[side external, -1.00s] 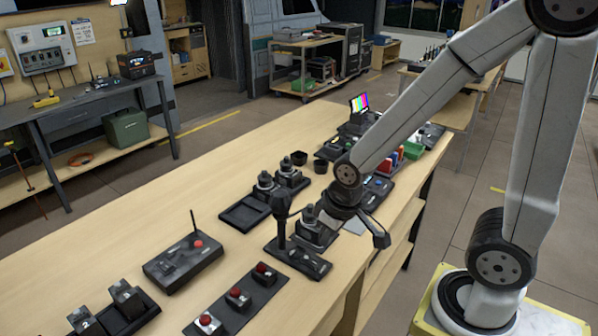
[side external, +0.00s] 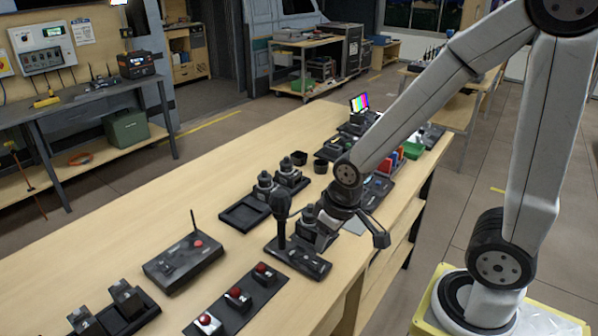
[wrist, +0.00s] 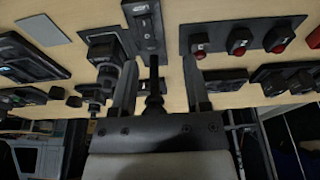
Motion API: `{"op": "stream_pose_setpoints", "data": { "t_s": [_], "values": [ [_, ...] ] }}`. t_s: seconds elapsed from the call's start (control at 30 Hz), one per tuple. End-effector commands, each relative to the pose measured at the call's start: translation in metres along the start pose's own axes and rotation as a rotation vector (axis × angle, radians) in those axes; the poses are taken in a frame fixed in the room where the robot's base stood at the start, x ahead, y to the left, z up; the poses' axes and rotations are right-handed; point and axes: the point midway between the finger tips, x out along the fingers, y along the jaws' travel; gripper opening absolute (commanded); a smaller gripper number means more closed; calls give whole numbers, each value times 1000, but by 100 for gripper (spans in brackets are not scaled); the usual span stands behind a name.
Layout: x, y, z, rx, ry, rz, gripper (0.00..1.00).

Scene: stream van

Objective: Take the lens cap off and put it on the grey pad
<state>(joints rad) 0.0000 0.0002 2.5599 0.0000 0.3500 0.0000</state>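A small camera (side external: 316,230) with a dark lens pointing up stands just left of my gripper in the side view. It also shows in the wrist view (wrist: 103,46), left of the fingers. Its dark end (side external: 308,212) may be the lens cap; I cannot tell cap from lens barrel. The grey pad (side external: 354,226) lies flat and bare on the bench, and at the upper left of the wrist view (wrist: 43,29). My gripper (wrist: 158,58) is open, its two fingers apart with nothing held.
A dark microphone (side external: 282,205) stands upright close to the camera; its dark base panel (wrist: 143,22) shows between the fingers in the wrist view. A red-button panel (side external: 233,301) is nearer. Two similar units (side external: 265,186) and two small cups (side external: 320,166) stand beyond.

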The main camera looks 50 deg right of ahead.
Motion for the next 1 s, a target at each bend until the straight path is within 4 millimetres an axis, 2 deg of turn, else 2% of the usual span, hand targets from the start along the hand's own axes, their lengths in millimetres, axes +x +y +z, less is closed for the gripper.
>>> {"op": "stream_pose_setpoints", "data": {
  "t_s": [0.37, 0.57, 0.77, 1.0],
  "values": [
    [0, 0, -1, 11, -1, 0, 68],
    [0, 6, -10, 130, -11, 2, 68],
    [0, 20, -30, 414, -37, 9, 68],
    [0, 44, -58, 854, -77, 24, 68]
  ]
}}
